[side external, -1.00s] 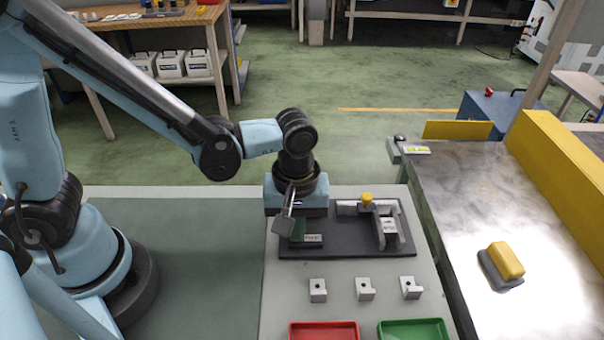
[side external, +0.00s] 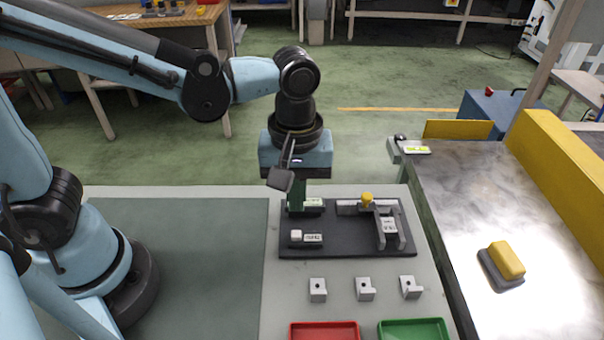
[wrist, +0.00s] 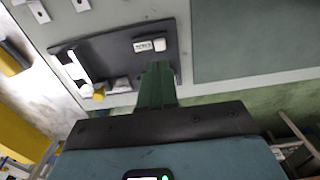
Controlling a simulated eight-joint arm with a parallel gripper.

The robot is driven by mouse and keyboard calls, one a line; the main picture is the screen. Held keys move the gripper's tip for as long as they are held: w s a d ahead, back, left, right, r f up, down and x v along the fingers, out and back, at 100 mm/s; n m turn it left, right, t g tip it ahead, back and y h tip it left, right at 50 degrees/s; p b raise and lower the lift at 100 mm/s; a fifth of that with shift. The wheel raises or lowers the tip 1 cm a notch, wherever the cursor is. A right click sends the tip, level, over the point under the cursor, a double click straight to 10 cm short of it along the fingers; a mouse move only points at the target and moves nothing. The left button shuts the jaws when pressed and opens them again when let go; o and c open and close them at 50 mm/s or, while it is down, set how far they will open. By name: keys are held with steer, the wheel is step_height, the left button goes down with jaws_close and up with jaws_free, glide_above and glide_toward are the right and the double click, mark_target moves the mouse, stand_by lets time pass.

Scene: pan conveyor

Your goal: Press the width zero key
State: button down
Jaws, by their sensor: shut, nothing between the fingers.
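A dark board (side external: 345,245) lies on the light worktop. At its front left is a white key cap (side external: 296,235) beside a small label; the cap also shows in the wrist view (wrist: 159,44). A second label (side external: 313,203) sits at the board's back left; any key beside it is hidden by my fingers. The lettering is too small to read surely. My gripper (side external: 295,211) is shut and empty, its green fingers pointing down at the back left of the board. In the wrist view the fingers (wrist: 157,66) end beside the white cap. I cannot tell whether they touch anything.
A grey gauge with a yellow knob (side external: 367,198) stands on the board's right. Several grey brackets (side external: 364,289), a red tray (side external: 323,331) and a green tray (side external: 413,330) lie in front. A yellow block (side external: 507,260) sits on the conveyor (side external: 475,200). The left worktop is clear.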

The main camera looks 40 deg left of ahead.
step_height(320, 180, up, 6)
stand_by(0.4)
steer(key=shift+a, duration=0.1)
stand_by(0.5)
steer(key=a+f+m+t, duration=0.2)
steer(key=a+m+t, duration=0.5)
steer(key=a, duration=0.7)
steer(key=shift+w+a+m, duration=0.25)
steer(key=shift+a+m, duration=0.1)
steer(key=shift+m, duration=0.65)
